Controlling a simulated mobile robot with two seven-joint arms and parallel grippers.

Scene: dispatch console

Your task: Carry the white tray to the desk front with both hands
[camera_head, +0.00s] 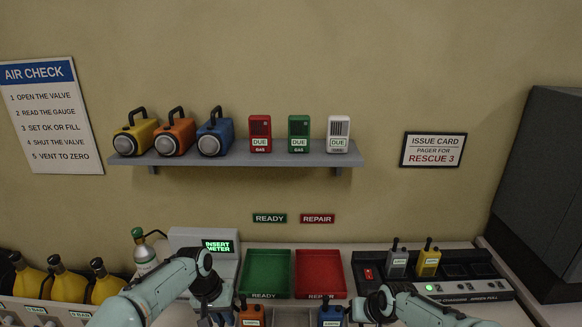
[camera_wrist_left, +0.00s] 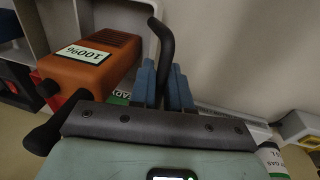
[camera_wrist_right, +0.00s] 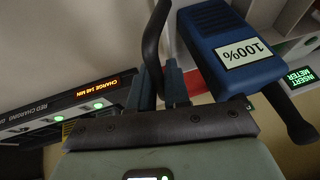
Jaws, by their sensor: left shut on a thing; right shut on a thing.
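The white tray (camera_head: 290,318) shows only in part at the bottom edge of the head view. An orange radio (camera_head: 251,315) and a blue radio (camera_head: 331,315) stand in it. My left gripper (camera_head: 217,317) is at the tray's left end, shut on a dark curved handle (camera_wrist_left: 166,45). My right gripper (camera_head: 361,312) is at the right end, shut on a similar handle (camera_wrist_right: 152,48). The orange radio (camera_wrist_left: 92,62) with a 100% label is close beside the left fingers. The blue radio (camera_wrist_right: 230,48), also marked 100%, is close beside the right fingers. The tray's underside is hidden.
Behind the tray lie a green READY tray (camera_head: 267,272) and a red REPAIR tray (camera_head: 320,272). A meter station (camera_head: 205,240) stands left of them, a charger (camera_head: 465,288) with two radios right. Yellow bottles (camera_head: 68,284) stand at far left. A shelf (camera_head: 235,160) hangs above.

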